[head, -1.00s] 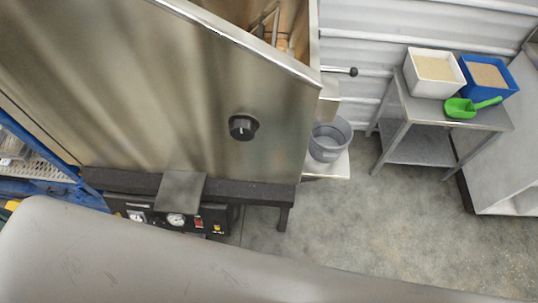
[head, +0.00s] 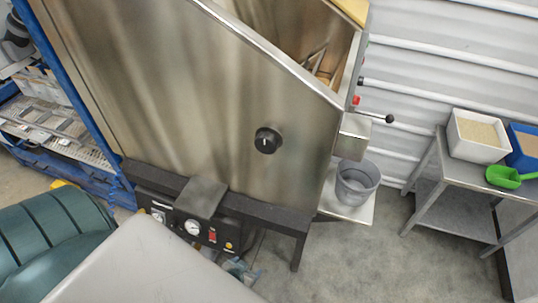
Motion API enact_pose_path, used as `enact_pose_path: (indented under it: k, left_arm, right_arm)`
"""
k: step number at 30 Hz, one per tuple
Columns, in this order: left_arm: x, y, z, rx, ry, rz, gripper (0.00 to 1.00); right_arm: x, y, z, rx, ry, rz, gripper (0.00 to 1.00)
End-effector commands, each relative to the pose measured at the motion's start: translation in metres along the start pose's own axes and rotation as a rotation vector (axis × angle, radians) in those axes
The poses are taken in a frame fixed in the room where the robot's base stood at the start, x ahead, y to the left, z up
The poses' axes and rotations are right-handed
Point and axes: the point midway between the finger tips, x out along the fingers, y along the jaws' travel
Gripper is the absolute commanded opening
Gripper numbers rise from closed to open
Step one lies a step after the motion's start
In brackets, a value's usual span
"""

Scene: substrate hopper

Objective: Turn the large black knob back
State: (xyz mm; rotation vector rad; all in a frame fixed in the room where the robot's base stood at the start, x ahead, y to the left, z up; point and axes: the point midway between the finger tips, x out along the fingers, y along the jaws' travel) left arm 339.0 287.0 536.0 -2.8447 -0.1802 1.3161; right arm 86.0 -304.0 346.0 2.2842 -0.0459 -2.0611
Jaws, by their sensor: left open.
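The large black knob (head: 267,140) sits on the sloping steel front of the hopper (head: 215,95). It is round and dark, with a short pale mark standing close to upright on its face. My left gripper (head: 239,268) shows only as a small, partly hidden piece at the bottom, past the pale grey link of my own arm. It is open, low and well apart from the knob, with nothing seen between its fingers. My right gripper is not in view.
Below the hopper is a black control panel (head: 191,228) with gauges and a red switch. A lever (head: 376,117) juts out at right above a grey bucket (head: 357,183). A side table (head: 427,203) holds a white bin (head: 478,137) and green scoop (head: 503,177).

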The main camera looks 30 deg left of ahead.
Motion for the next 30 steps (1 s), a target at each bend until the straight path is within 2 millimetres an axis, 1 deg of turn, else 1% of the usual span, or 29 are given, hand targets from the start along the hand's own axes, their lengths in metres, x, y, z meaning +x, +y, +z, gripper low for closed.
enact_pose_path:
  k: [1, 2, 3, 5, 6, 8, 9, 11, 12, 14, 15, 18, 21, 22, 24, 26, 30]
  left_arm:
    - [-0.008, 0.003, -0.032, -0.016, 0.066, -0.001, 0.77]
    - [-0.015, 0.004, -0.051, -0.028, 0.104, -0.003, 0.77]
    - [-0.026, 0.005, -0.077, -0.044, 0.157, -0.005, 0.77]
    - [-0.045, 0.006, -0.115, -0.07, 0.237, -0.007, 0.77]
    - [-0.06, 0.006, -0.14, -0.087, 0.29, -0.009, 0.77]
    - [-0.085, 0.005, -0.176, -0.115, 0.371, -0.011, 0.77]
    - [-0.104, 0.005, -0.198, -0.134, 0.425, -0.012, 0.77]
    - [-0.134, 0.003, -0.23, -0.163, 0.505, -0.013, 0.77]
    - [-0.156, 0.001, -0.25, -0.183, 0.557, -0.013, 0.77]
    - [-0.188, -0.002, -0.276, -0.213, 0.632, -0.013, 0.77]
    - [-0.209, -0.004, -0.291, -0.232, 0.678, -0.012, 0.77]
    - [-0.254, -0.01, -0.319, -0.271, 0.772, -0.01, 0.77]
    - [-0.284, -0.014, -0.334, -0.298, 0.833, -0.008, 0.77]
    - [-0.291, -0.015, -0.337, -0.304, 0.846, -0.007, 0.77]
    - [-0.3, -0.016, -0.342, -0.312, 0.864, -0.006, 0.77]
    - [-0.302, -0.017, -0.346, -0.314, 0.871, -0.005, 0.77]
    - [-0.295, -0.018, -0.357, -0.313, 0.872, -0.004, 0.77]
  right_arm:
    - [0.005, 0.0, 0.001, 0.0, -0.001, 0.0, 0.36]
    - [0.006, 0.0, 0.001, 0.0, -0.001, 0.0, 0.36]
    - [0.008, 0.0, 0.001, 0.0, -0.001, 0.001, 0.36]
    - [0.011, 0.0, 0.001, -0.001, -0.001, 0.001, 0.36]
    - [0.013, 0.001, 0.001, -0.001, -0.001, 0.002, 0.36]
    - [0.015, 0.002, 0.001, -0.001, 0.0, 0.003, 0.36]
    - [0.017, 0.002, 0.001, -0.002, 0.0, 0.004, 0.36]
    - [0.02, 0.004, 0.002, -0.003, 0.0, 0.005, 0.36]
    - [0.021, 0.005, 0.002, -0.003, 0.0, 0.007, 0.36]
    - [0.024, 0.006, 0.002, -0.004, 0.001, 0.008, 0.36]
    - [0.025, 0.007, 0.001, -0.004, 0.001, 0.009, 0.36]
    - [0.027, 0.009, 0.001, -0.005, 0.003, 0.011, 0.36]
    - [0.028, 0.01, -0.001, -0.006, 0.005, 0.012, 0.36]
    - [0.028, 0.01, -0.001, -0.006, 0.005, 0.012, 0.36]
    - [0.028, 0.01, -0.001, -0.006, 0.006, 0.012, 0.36]
    - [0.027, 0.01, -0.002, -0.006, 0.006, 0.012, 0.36]
    - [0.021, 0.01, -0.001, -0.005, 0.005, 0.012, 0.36]
